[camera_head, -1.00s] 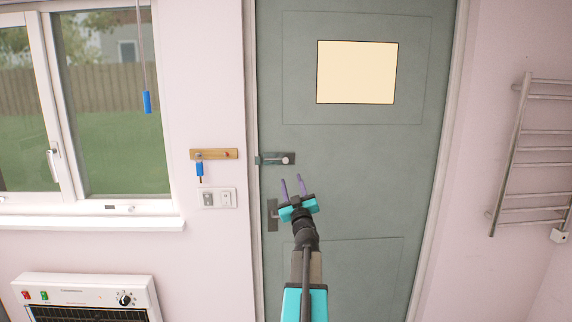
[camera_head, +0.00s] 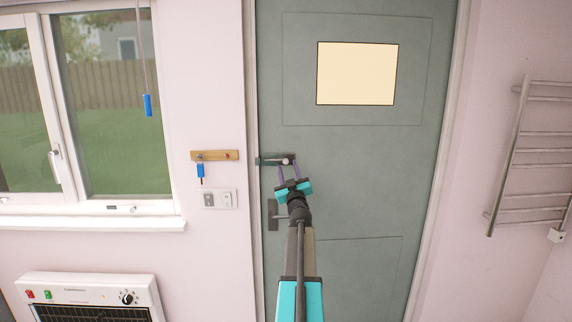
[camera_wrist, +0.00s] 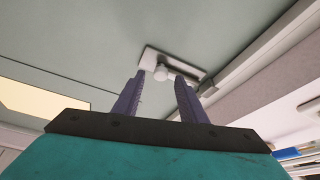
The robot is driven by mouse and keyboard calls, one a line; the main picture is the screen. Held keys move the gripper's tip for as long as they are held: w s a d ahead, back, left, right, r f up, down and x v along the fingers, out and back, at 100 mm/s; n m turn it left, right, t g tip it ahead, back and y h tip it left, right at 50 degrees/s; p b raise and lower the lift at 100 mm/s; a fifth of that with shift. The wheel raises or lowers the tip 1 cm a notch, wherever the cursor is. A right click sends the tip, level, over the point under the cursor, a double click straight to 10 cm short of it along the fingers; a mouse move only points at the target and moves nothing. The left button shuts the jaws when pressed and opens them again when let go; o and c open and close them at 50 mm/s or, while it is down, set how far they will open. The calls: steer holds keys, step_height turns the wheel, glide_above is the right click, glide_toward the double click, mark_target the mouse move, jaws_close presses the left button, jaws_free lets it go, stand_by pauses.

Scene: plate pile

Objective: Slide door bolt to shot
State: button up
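The door bolt (camera_head: 270,160) is a dark plate with a pale round knob, fixed near the left edge of the grey-green door (camera_head: 350,190). It also shows in the wrist view (camera_wrist: 151,57), with its knob (camera_wrist: 161,73) between the lines of the two fingers. My gripper (camera_head: 288,168) is open, its two purple fingers spread and pointing up at the bolt. In the wrist view the fingers (camera_wrist: 155,88) hold nothing. The fingertips are close to the knob; whether they touch it I cannot tell.
A dark plate with the door handle (camera_head: 272,214) sits below the bolt. On the wall left of the door are a wooden key rack (camera_head: 214,155) with a blue-tagged key and a switch plate (camera_head: 219,199). A towel rail (camera_head: 530,150) hangs at the right.

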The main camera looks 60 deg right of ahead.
mark_target(286, 161)
steer(key=shift+p+x, duration=0.4)
steer(key=shift+x, duration=0.95)
jaws_close()
